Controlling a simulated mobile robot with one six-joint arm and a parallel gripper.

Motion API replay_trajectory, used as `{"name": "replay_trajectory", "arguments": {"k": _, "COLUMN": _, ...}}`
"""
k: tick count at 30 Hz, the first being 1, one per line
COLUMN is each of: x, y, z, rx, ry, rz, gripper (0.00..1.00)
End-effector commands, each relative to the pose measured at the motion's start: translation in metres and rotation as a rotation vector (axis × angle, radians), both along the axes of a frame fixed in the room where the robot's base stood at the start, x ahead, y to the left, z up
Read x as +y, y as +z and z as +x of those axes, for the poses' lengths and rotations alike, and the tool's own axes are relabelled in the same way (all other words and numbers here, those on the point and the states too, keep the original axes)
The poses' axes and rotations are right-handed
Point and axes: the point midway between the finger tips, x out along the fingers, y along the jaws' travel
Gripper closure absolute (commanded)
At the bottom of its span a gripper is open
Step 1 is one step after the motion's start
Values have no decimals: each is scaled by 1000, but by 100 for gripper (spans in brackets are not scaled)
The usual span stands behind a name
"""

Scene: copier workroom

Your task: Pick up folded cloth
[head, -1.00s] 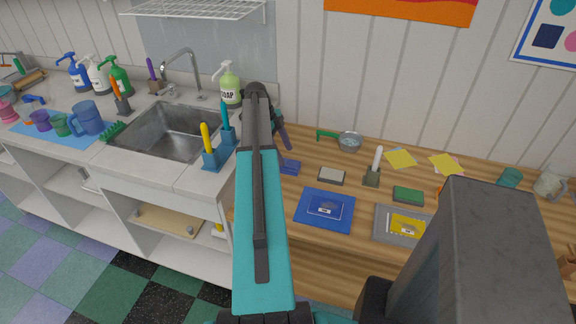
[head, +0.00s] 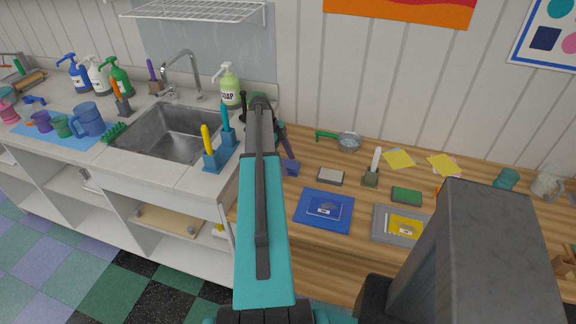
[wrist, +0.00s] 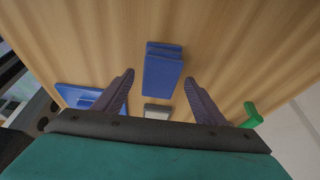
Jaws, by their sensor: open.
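The folded cloth (wrist: 163,70) is a small blue folded piece on the wooden counter. In the wrist view it lies between and partly beyond the fingertips of my gripper (wrist: 159,77). My gripper is open, with one dark finger on each side of the cloth and a visible gap to both. In the head view the cloth (head: 292,168) shows just right of my arm, close to the tip of one finger. The other finger is mostly hidden behind my arm. I cannot tell the exact height of the fingertips above the counter.
A grey-white block (head: 331,176) and a blue tray (head: 324,211) lie near the cloth. To the left are a sink (head: 168,131) and a brush holder (head: 213,160). Bare wood surrounds the cloth.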

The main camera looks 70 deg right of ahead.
Motion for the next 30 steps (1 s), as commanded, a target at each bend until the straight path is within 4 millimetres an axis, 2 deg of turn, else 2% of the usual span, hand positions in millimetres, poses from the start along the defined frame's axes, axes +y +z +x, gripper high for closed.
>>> {"name": "replay_trajectory", "arguments": {"k": 9, "x": 0, "y": -18, "z": -7, "rx": 0, "ry": 0, "rz": 1, "gripper": 35}}
{"name": "replay_trajectory", "arguments": {"k": 30, "x": 0, "y": -18, "z": -6, "rx": 0, "ry": 1, "rz": 0, "gripper": 35}}
